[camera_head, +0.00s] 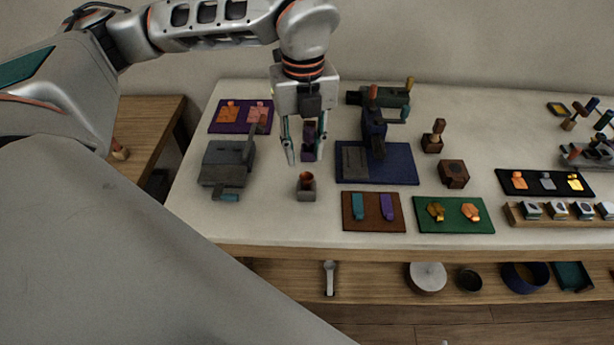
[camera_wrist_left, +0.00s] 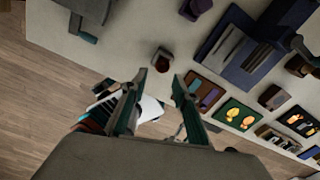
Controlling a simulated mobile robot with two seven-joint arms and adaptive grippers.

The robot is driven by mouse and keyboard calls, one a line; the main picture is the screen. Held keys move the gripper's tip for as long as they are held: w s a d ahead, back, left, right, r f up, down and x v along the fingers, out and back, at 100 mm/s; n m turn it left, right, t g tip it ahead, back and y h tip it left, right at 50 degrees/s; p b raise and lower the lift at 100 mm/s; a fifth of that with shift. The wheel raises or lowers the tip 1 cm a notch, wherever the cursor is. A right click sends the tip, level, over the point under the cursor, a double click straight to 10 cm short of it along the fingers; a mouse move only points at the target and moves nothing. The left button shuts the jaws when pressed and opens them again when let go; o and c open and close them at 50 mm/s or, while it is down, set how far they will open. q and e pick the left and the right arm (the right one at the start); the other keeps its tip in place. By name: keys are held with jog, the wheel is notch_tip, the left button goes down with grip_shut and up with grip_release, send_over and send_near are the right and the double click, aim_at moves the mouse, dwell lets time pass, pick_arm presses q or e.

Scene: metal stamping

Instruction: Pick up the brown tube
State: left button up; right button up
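A small brown tube (camera_head: 306,178) stands upright in a grey block (camera_head: 306,191) near the front left of the table. In the left wrist view the tube (camera_wrist_left: 163,57) shows as a reddish-brown round opening in its block, just beyond my fingertips. My left gripper (camera_head: 306,152) points down, open and empty, above and slightly behind the tube. Its two fingers (camera_wrist_left: 159,79) are apart in the wrist view. My right gripper is not in view.
A purple piece (camera_head: 309,142) stands behind the tube, seen between my fingers. A grey machine (camera_head: 226,165) is to the left. A blue base (camera_head: 400,166) with a press and a brown mat (camera_head: 373,223) are to the right. Bare table surrounds the grey block.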

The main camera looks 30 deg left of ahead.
aim_at(307, 177)
pick_arm(q)
jog(key=f, duration=0.3)
jog(key=f+p, duration=0.1)
jog(key=f, duration=0.2)
jog(key=shift+w+d, duration=0.1)
jog(key=shift+w, duration=0.1)
jog(key=shift+f, duration=0.6)
grip_shut()
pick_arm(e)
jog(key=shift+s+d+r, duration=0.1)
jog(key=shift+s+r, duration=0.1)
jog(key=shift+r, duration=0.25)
